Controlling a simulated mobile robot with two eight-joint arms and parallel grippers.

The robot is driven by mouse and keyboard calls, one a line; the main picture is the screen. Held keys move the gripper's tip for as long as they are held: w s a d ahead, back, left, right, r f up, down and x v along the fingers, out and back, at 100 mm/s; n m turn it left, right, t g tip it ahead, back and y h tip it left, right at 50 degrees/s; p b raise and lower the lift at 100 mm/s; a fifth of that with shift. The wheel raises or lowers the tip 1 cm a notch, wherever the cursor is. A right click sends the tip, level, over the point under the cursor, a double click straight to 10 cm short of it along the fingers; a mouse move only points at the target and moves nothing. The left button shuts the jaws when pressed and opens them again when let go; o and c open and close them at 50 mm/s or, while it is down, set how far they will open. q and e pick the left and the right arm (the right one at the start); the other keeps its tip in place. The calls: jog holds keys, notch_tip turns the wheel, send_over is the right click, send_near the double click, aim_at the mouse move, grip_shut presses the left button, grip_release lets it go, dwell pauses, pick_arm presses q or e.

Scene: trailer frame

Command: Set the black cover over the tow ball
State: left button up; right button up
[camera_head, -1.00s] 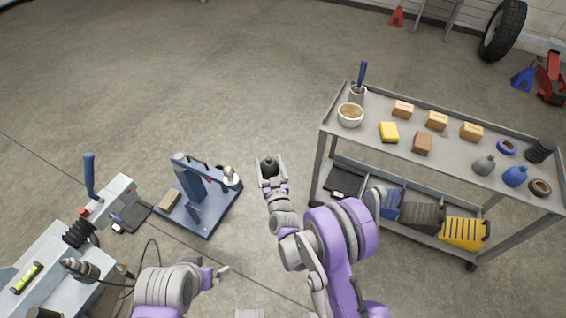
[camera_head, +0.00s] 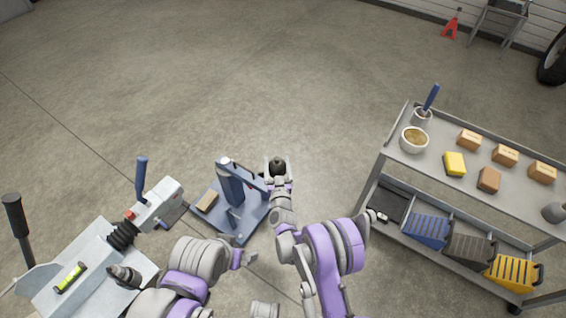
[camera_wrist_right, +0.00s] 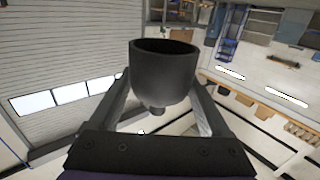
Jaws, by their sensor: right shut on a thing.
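The black cover (camera_head: 277,168) is a small dark cup held in my right gripper (camera_head: 278,175). In the right wrist view the cover (camera_wrist_right: 165,80) sits between the two fingers, its open rim facing the top of the picture. The blue stand (camera_head: 215,220) is on the floor, with an upright post and a wooden block on its base. My right gripper is at the stand's far right corner in the picture. The tow ball cannot be made out now; my right gripper and arm cover that part of the stand. My left gripper (camera_head: 245,259) is low in the picture, its finger gap unclear.
The grey trailer coupling (camera_head: 155,205) with a blue handle is left of the stand. A metal cart (camera_head: 400,170) on the right carries a bowl, boxes and a yellow sponge, with coloured bins below. The floor beyond the stand is clear.

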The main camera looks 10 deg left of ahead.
jog(key=shift+f+b, duration=1.15)
jog(key=shift+f, duration=1.75)
jog(key=shift+f+b, duration=0.45)
jog(key=shift+f, duration=1.3)
jog(key=shift+f+b, duration=0.8)
jog(key=shift+f, duration=0.1)
jog(key=o, duration=1.2)
jog(key=shift+c, duration=0.2)
jog(key=shift+s, duration=0.15)
